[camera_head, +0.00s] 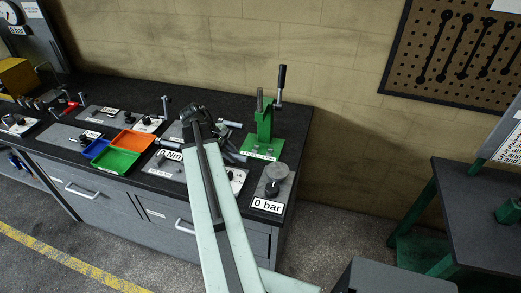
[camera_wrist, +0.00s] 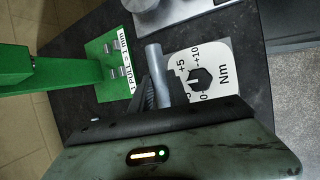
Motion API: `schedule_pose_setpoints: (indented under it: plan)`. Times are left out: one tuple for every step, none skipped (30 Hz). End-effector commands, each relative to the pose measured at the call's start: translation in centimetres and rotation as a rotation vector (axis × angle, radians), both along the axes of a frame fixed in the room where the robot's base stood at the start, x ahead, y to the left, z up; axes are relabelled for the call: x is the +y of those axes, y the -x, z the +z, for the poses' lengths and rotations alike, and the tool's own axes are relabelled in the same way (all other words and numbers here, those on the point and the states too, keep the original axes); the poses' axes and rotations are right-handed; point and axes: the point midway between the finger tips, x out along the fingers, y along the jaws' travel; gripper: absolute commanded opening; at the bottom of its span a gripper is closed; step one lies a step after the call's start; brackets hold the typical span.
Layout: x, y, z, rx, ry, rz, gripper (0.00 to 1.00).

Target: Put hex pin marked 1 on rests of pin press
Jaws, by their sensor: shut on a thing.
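The green pin press (camera_head: 264,129) stands on the bench toward the back right, with a black-gripped lever. In the wrist view its green frame (camera_wrist: 30,66) is at the left, and small grey rests (camera_wrist: 113,47) sit on its base plate beside a "1 PULL = 1 mm" label. My gripper (camera_wrist: 153,95) is shut on a grey pin (camera_wrist: 157,66), which juts out beyond the dark fingers. The pin is to the right of the rests in the wrist view, apart from them. Its marking cannot be read. In the head view my arm hides much of the gripper area.
A dial panel marked Nm (camera_wrist: 200,75) lies right of the pin. A gauge unit labelled 0 bar (camera_head: 270,186) stands at the bench's front right. Orange (camera_head: 132,141), blue (camera_head: 98,148) and green (camera_head: 114,160) trays lie left of my arm.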

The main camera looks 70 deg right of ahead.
Motion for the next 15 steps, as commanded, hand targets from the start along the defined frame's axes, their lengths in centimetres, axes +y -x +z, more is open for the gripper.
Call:
schedule_pose_setpoints:
  plan:
    - [-1.1,-0.9,0.8,0.000,0.047,0.004,0.00]
    - [-1.7,-1.2,1.1,0.000,0.076,0.006,0.00]
    - [-2.2,-1.6,1.6,-0.003,0.121,0.008,0.00]
    - [-2.3,-1.7,1.9,-0.006,0.157,0.010,0.00]
    - [-2.4,-1.8,2.2,-0.009,0.188,0.012,0.00]
    - [-2.4,-1.7,2.3,-0.013,0.209,0.010,0.00]
    - [-2.5,-1.7,2.4,-0.013,0.219,0.010,0.00]
    - [-2.6,-1.8,2.4,-0.014,0.224,0.010,0.00]
    - [-2.7,-1.7,2.3,-0.015,0.224,0.009,0.00]
    - [-2.9,-1.6,2.1,-0.015,0.224,0.008,0.00]
    - [-3.2,-1.4,1.8,-0.014,0.224,0.008,0.00]
    - [-3.8,-1.0,1.3,-0.014,0.223,0.005,0.00]
    - [-4.3,-0.6,0.9,-0.014,0.223,0.005,0.00]
    - [-4.9,-0.2,0.4,-0.014,0.223,0.005,0.00]
    - [-5.8,0.4,-0.3,-0.014,0.222,0.004,0.00]
